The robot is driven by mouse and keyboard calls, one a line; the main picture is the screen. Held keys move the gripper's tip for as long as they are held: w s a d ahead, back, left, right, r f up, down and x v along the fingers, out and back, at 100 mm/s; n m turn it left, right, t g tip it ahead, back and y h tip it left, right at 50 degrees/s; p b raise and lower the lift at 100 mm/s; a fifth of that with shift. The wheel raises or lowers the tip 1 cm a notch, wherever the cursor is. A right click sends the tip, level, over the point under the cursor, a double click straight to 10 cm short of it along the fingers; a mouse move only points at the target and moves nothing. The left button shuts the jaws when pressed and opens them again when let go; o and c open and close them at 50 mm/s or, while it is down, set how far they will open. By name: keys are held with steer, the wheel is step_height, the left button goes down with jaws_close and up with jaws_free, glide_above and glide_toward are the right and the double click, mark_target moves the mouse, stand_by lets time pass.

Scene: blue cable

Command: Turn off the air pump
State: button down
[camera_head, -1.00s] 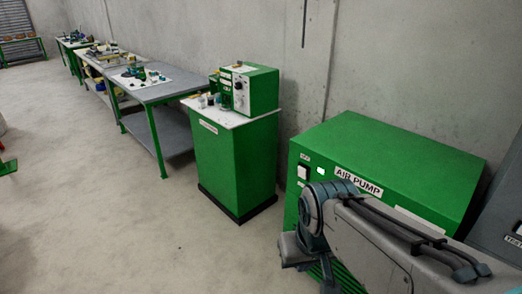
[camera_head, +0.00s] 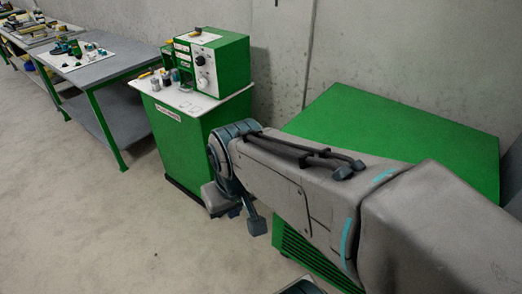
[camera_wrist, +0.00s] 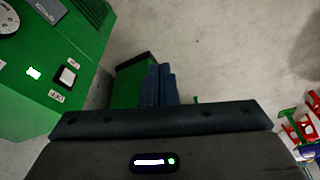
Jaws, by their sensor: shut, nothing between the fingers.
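The air pump (camera_head: 400,130) is a big green box at the right in the head view. My arm crosses in front of it and hides its switch side there. In the wrist view the green panel of what looks like the air pump (camera_wrist: 50,45) fills the upper left, with a square white switch (camera_wrist: 68,75), small labels above and below it, a lit white lamp (camera_wrist: 33,73) and a dial (camera_wrist: 8,20). My gripper (camera_wrist: 159,68) is shut and empty, to the right of the switch and apart from it in the picture.
A green cabinet (camera_head: 184,148) with a control box (camera_head: 217,60) on top stands left of the air pump. Workbenches (camera_head: 100,72) line the wall further left. Red and white items (camera_wrist: 298,128) show at the right in the wrist view.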

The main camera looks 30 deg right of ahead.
steer(key=shift+s, duration=0.1)
steer(key=d+f+n+g+h+b, duration=0.7)
steer(key=d+f+h+b, duration=0.35)
steer(key=d+f, duration=0.5)
steer(key=w+d+f+n+t+h+b, duration=0.1)
steer(key=w+f+n+t+h+b, duration=0.5)
steer(key=w+f+n+t, duration=0.4)
steer(key=w+n+t+h, duration=0.1)
steer(key=w+n, duration=0.2)
steer(key=n, duration=0.2)
steer(key=shift+w+d+f+n+t+h, duration=0.15)
steer(key=shift+w+f+n+t+h, duration=0.15)
steer(key=shift+w+t+h, duration=0.1)
steer(key=x, duration=1.4)
steer(key=shift+b, duration=0.35)
